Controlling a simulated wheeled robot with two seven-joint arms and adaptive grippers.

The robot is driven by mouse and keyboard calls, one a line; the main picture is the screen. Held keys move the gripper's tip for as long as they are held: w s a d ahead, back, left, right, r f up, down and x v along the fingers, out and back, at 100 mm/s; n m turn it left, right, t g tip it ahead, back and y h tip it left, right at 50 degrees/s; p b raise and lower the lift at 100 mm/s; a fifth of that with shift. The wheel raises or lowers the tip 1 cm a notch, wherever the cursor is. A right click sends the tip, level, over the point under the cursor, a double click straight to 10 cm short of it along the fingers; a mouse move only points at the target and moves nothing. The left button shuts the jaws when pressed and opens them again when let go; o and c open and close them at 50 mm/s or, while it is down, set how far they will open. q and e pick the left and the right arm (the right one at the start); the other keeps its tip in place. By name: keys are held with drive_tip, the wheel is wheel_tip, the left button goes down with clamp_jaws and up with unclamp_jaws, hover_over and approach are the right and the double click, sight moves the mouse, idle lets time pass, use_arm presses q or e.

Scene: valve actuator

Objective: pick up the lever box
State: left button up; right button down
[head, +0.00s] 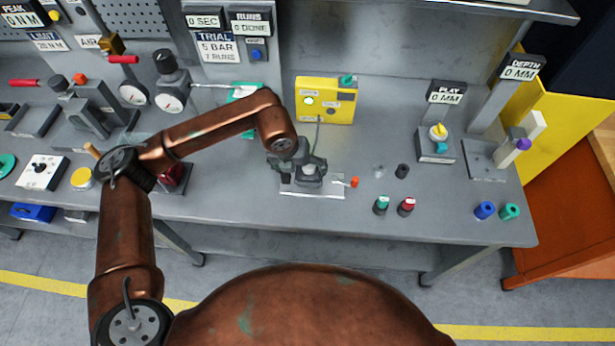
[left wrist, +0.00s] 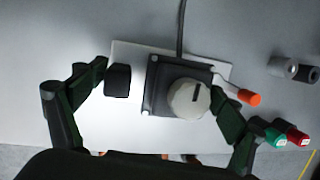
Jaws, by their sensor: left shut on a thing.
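The lever box shows best in the left wrist view (left wrist: 157,84) as a dark box with a round pale knob on top and a lever with an orange tip (left wrist: 249,99). It is on a white plate (left wrist: 132,51) on the grey bench. A cable runs from it toward the yellow box (head: 343,92). My left gripper (head: 306,176) is over it, pointing down, its fingers (left wrist: 165,90) on either side and shut on it. The gripper hides most of the box in the head view, where the orange tip sticks out to the right. My right gripper is not in view.
To the right stand green (head: 381,205) and red (head: 407,206) capped pieces and a black cylinder (head: 402,171). Farther right are blue (head: 485,210) and green (head: 510,211) rings. A red-handled gauge stands at the back left. The bench's front edge is close.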

use_arm(q)
drive_tip(key=shift+s+f, duration=0.1)
drive_tip(key=shift+f, duration=0.1)
drive_tip(key=c, duration=1.2)
wheel_tip(320, 180, up, 9)
drive_tip(key=shift+f, duration=3.85)
